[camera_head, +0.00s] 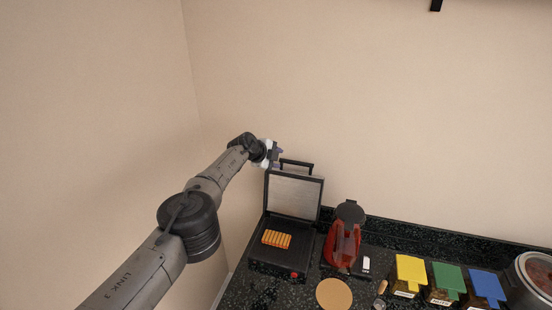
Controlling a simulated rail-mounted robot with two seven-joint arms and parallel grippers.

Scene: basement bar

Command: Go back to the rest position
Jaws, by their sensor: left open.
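My left arm comes in from the lower left, and my left gripper (277,152) is at its far end, beside the handle at the top of the raised lid (295,193) of a contact grill (262,250). I cannot tell whether it touches the handle. The gripper is small in view and its fingers are partly hidden by the wrist; it is open. The grill stands open, with an orange-yellow ridged piece of food (276,239) on its lower plate. My right gripper is not in view.
A red jug with a dark lid (342,241) stands right of the grill. A round tan disc (334,294) lies in front. Boxes with yellow (411,269), green (448,277) and blue (487,285) lids and a round glass-topped container (535,278) line the dark counter. Walls stand behind and left.

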